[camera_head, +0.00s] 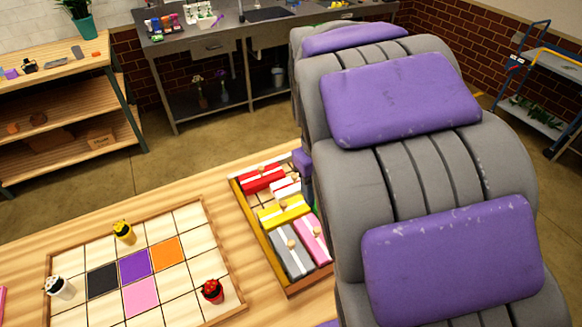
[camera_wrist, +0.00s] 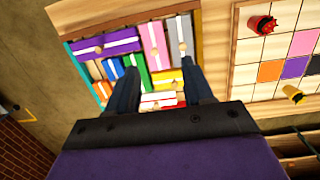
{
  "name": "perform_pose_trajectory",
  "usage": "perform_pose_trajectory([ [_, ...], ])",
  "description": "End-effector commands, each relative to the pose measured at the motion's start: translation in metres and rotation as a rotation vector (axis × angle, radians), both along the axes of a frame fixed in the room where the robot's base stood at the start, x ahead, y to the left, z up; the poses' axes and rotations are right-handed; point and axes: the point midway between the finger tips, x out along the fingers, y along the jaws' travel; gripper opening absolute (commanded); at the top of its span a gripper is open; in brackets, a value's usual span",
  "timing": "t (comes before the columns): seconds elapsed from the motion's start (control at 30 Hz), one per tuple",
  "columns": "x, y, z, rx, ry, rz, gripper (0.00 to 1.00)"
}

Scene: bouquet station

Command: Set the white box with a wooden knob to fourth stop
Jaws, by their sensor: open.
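The white box with a wooden knob (camera_head: 286,187) lies in a wooden tray (camera_head: 262,250), between a red box (camera_head: 262,178) and a yellow box (camera_head: 284,211). In the wrist view the white box (camera_wrist: 158,101) shows near the base of my fingers, with its knob on top. My gripper (camera_wrist: 161,78) is open above the tray, fingers spread to either side of the yellow and white boxes. No box is clamped between them. In the head view my arm hides the gripper and the tray's right part.
Grey (camera_head: 293,251) and pink (camera_head: 311,238) boxes sit close by; purple (camera_wrist: 108,42), green and blue ones fill the tray's other side. A framed grid board (camera_head: 232,282) with small pots stands left on the table. Bare wood separates board and tray.

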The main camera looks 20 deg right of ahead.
Motion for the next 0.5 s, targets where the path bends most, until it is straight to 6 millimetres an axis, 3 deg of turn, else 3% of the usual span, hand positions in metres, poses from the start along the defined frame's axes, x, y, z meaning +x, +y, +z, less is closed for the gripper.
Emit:
perform_pose_trajectory([
  [0.1,0.04,-0.014,0.0,-0.012,-0.003,0.055,0.51],
  [0.5,0.158,-0.045,-0.019,-0.019,-0.01,0.316,0.51],
])
